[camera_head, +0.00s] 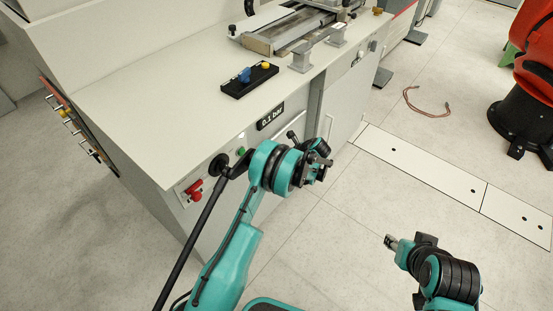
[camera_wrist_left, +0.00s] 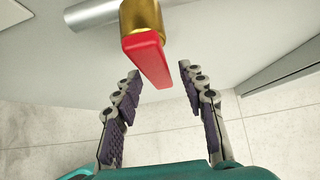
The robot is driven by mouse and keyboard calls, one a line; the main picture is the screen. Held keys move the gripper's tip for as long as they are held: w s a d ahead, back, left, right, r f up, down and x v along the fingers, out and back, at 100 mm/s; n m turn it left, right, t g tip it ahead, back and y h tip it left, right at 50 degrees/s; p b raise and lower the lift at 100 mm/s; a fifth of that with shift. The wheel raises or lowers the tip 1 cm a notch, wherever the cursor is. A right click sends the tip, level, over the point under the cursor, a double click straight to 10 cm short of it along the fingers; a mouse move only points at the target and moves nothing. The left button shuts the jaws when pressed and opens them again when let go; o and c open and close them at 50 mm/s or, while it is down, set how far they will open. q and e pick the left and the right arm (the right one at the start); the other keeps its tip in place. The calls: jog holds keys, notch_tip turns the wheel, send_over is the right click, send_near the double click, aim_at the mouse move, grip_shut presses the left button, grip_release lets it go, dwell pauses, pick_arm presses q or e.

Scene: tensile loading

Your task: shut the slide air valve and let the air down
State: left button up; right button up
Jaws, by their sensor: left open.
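A brass valve (camera_wrist_left: 141,17) with a red lever (camera_wrist_left: 150,60) shows at the top of the left wrist view, beside a silver pipe (camera_wrist_left: 92,13). My left gripper (camera_wrist_left: 160,76) is open there, its fingers apart on either side of the lever's free end; I see no clear contact. In the head view my left gripper (camera_head: 321,165) is by the cabinet front, and I cannot make out this valve there. A display reading 0.1 bar (camera_head: 270,117) is on the front edge. My right gripper (camera_head: 391,242) is over the floor, its jaws unclear.
The grey cabinet (camera_head: 140,105) carries a rail fixture (camera_head: 290,30) and a black block with blue and yellow knobs (camera_head: 249,80). A red control (camera_head: 193,189) and a green button (camera_head: 240,151) are on its front. A cable (camera_head: 424,103) lies on the open floor at right.

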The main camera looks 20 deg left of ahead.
pick_arm(q)
jog(key=v, duration=1)
jog(key=shift+r, duration=0.2)
jog(key=shift+d+r, duration=0.1)
jog(key=s+a+r+n+t+h, duration=0.15)
jog(key=s+r+n+h, duration=0.35)
jog(key=s+r+n, duration=0.8)
jog(key=s+d+r+n+t+h, duration=0.1)
jog(key=s+n, duration=0.3)
jog(key=s, duration=0.6)
jog(key=s+d+r+n+t+h, duration=0.1)
jog(key=s+r+n, duration=0.3)
jog(key=s, duration=0.7)
jog(key=shift+r+n+t+h, duration=0.35)
jog(key=shift+n+h, duration=0.15)
jog(key=shift+h, duration=0.3)
jog(key=shift+a, duration=0.1)
